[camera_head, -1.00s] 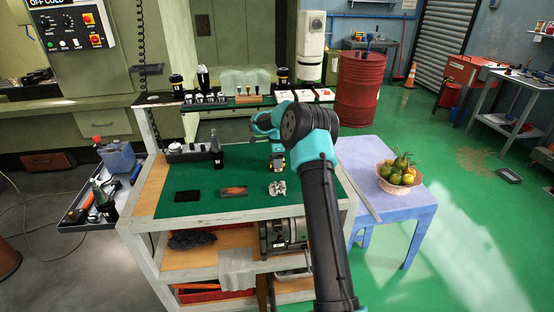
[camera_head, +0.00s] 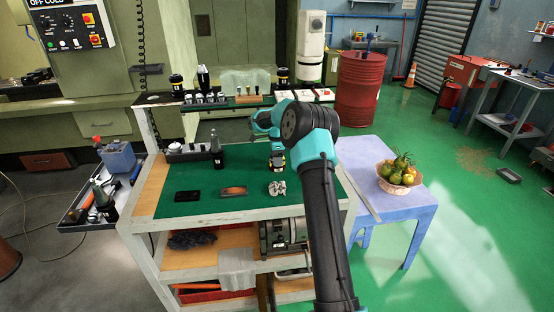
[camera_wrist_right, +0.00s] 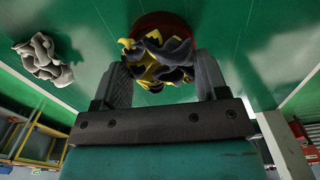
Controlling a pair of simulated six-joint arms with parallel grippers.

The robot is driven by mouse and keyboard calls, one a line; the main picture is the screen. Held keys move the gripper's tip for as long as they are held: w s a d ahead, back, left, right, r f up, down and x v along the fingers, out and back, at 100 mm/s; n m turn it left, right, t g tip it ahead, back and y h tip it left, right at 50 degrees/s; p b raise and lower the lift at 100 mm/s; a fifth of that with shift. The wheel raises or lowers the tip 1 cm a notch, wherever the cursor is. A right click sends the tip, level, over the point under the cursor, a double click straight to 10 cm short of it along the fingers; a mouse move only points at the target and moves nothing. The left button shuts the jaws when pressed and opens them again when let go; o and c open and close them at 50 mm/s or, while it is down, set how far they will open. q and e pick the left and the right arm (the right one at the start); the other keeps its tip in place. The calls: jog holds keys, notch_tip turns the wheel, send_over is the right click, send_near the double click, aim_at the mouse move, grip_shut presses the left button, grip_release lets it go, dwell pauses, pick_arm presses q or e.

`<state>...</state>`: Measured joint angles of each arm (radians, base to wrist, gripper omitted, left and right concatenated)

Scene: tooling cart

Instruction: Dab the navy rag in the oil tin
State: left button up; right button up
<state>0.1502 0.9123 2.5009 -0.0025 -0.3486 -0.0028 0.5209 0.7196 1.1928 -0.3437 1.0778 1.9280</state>
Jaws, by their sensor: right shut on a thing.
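My right gripper (camera_wrist_right: 160,80) is shut on the navy rag (camera_wrist_right: 172,75), a crumpled dark cloth with yellow patches held between its two fingers. In the head view the right gripper (camera_head: 277,160) is small and over the green mat, partly behind my arm. A round reddish-brown rim, apparently the oil tin (camera_wrist_right: 160,20), shows just beyond the rag in the right wrist view. The rag overlaps it there, and I cannot tell whether they touch. The tin is not clear in the head view. My left gripper is not in view.
A pale grey crumpled rag (camera_head: 277,188) lies on the mat near the cart's front edge; it also shows in the right wrist view (camera_wrist_right: 44,58). A brown-topped block (camera_head: 234,191) and a black flat item (camera_head: 187,196) lie left of it.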

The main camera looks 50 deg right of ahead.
jog(key=shift+r, duration=3)
